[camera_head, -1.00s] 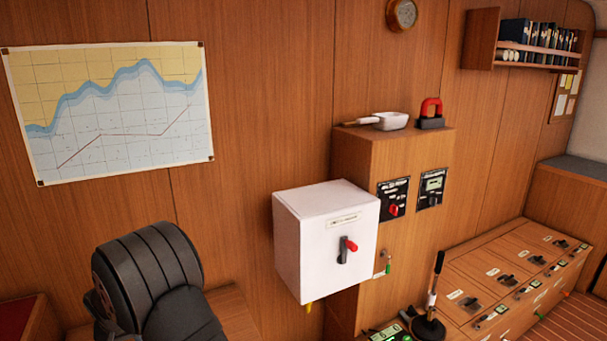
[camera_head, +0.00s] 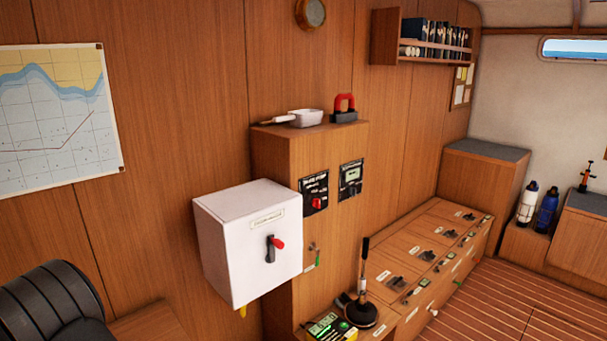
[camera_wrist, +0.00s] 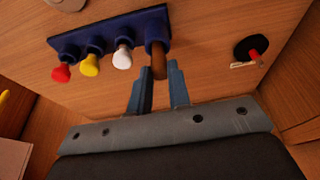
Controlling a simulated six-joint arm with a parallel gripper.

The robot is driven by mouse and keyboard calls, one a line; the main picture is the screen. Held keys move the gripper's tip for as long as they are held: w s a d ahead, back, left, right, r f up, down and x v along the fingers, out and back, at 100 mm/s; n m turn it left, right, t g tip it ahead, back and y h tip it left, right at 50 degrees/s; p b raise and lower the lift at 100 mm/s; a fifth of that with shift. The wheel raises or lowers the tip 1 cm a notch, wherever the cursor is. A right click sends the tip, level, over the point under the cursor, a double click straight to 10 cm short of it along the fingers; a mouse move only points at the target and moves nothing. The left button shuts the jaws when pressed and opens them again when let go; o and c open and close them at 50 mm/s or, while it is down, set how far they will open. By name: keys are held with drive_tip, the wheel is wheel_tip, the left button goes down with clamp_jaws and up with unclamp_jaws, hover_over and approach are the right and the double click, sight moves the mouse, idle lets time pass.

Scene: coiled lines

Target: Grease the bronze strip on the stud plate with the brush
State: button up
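In the wrist view, the two blue-grey fingers of my gripper (camera_wrist: 159,82) stand apart on either side of the end of a brown wooden handle (camera_wrist: 159,64). The fingertips lie very close to its sides; I cannot tell whether they press on it. The handle sits at the right end of a dark blue rack (camera_wrist: 110,37); whether it is the brush's handle is not clear. A white tray (camera_head: 306,118) with a handle-like piece lies on the wooden cabinet in the head view. I cannot make out the stud plate or bronze strip. My gripper is outside the head view.
The rack also holds red (camera_wrist: 62,73), yellow (camera_wrist: 90,67) and white (camera_wrist: 122,59) knobs. A black and red switch (camera_wrist: 250,50) is right of it.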

clamp_jaws()
drive_tip(key=shift+r, duration=3.25)
